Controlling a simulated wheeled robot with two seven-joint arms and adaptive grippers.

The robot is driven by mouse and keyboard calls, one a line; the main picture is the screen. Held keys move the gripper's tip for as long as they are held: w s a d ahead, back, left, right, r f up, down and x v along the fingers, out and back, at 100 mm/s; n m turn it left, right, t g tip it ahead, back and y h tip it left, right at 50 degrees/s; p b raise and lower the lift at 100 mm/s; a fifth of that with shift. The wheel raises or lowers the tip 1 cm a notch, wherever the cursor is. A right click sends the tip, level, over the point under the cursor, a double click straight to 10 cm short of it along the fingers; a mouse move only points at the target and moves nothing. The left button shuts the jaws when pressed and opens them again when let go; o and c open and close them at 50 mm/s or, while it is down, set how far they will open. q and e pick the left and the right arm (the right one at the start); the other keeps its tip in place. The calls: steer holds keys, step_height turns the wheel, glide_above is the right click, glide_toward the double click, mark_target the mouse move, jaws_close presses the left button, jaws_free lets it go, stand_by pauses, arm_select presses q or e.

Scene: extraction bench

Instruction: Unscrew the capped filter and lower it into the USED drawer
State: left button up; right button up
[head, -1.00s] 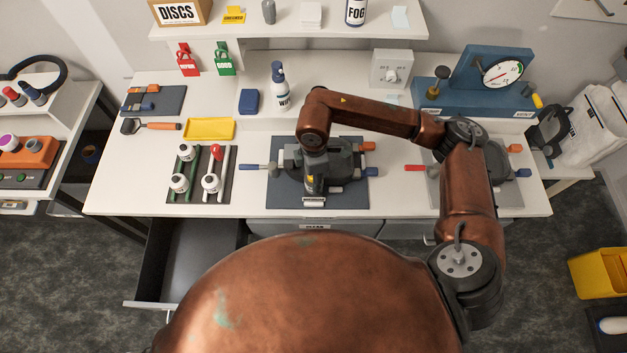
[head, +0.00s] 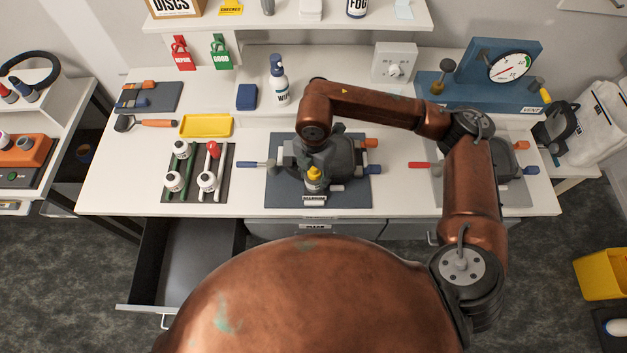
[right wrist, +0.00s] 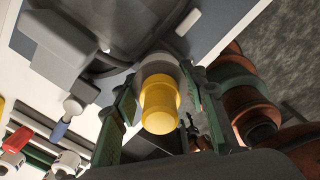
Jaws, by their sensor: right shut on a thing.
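A grey mask-like part (head: 347,155) sits on a dark mat (head: 280,195) at the middle of the bench. The capped filter (head: 314,174) with its yellow cap is at its front left. My right gripper (head: 313,160) comes down over it, partly hidden by my arm. In the right wrist view the green fingers stand either side of the yellow-capped filter (right wrist: 159,105) and are shut on it. I cannot tell whether the filter is still joined to the grey part. An open, empty-looking drawer (head: 190,262) is at the front left; no label shows on it. My left gripper is out of view.
A dark mat with several white-topped pieces (head: 208,180) lies left of the work mat. A yellow tray (head: 206,126) and a spray bottle (head: 279,82) stand behind. A gauge stand (head: 480,80) is at the back right. My arm crosses the right side.

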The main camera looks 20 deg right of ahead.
steer(key=n+b, duration=0.2)
steer(key=n, duration=0.1)
steer(key=n+b, duration=0.1)
steer(key=n, duration=0.3)
steer(key=shift+f+n+b, duration=0.2)
steer(key=shift+n+b, duration=0.1)
steer(key=shift+b, duration=0.1)
steer(key=n+b, duration=0.3)
steer(key=n, duration=0.2)
steer(key=shift+n, duration=0.4)
steer(key=o, duration=1.3)
steer(key=shift+r, duration=0.25)
